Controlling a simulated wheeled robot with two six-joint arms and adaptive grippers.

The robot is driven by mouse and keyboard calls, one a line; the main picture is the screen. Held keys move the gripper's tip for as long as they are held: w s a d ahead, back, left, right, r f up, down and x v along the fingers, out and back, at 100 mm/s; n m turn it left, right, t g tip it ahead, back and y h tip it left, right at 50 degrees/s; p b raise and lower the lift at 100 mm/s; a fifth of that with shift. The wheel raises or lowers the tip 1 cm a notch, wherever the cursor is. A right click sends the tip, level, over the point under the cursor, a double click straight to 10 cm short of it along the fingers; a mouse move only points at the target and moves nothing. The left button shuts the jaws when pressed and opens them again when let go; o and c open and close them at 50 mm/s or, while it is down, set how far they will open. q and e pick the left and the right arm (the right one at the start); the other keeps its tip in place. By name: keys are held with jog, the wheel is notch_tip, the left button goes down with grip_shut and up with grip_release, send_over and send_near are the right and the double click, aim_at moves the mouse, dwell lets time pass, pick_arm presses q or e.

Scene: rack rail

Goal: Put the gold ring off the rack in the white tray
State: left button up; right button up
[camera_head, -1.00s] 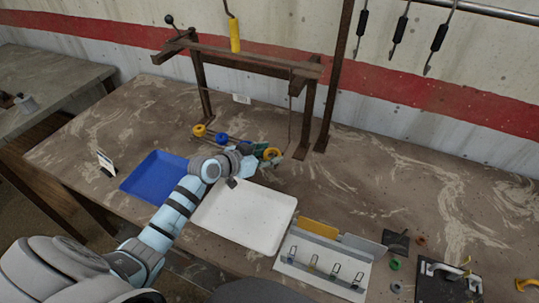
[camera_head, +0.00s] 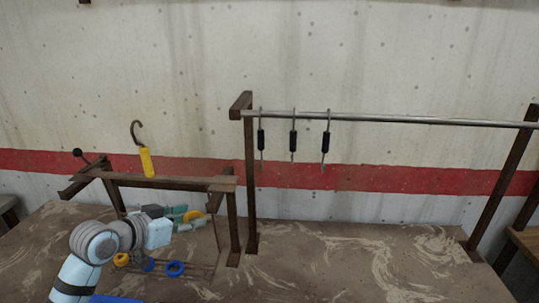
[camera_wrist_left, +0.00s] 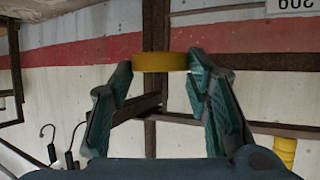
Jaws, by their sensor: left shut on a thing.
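My left gripper (camera_head: 190,215) is shut on a gold ring (camera_head: 194,216), in front of the brown frame's right end. In the left wrist view the gold ring (camera_wrist_left: 160,62) sits edge-on between the two green fingertips (camera_wrist_left: 158,70). Below the gripper, a low rack holds another yellow ring (camera_head: 121,259), a blue ring (camera_head: 175,268) and a second blue one (camera_head: 148,264) partly hidden. The white tray is outside the current head view. My right gripper does not show.
A brown frame (camera_head: 165,183) with a yellow-handled hook (camera_head: 146,161) stands behind the gripper. A taller rail (camera_head: 390,120) with black-handled hooks (camera_head: 293,140) is to the right. A blue tray edge (camera_head: 115,299) shows at the bottom. The table at right is clear.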

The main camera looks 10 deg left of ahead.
pick_arm(q)
jog(key=s+d+f+m+g+h, duration=0.1)
jog(key=s+d+m+g+h, duration=0.25)
jog(key=s, duration=0.65)
jog(key=s+d+f+m+g+h, duration=0.1)
jog(key=s+d+m+h, duration=0.25)
jog(key=s+d, duration=0.4)
jog(key=r+n+t+y, duration=0.2)
jog(key=n+t+y, duration=0.3)
jog(key=n+y, duration=0.2)
send_over(204, 269)
jog(key=s, duration=0.1)
jog(key=shift+s+a, duration=0.15)
jog(key=shift+a, duration=0.1)
jog(key=shift+s, duration=0.15)
jog(key=shift+s+a+f, duration=0.1)
notch_tip(204, 269, down, 19)
jog(key=b, duration=0.2)
jog(key=shift+f+b, duration=0.2)
jog(key=shift+b, duration=0.2)
jog(key=shift+f, duration=0.15)
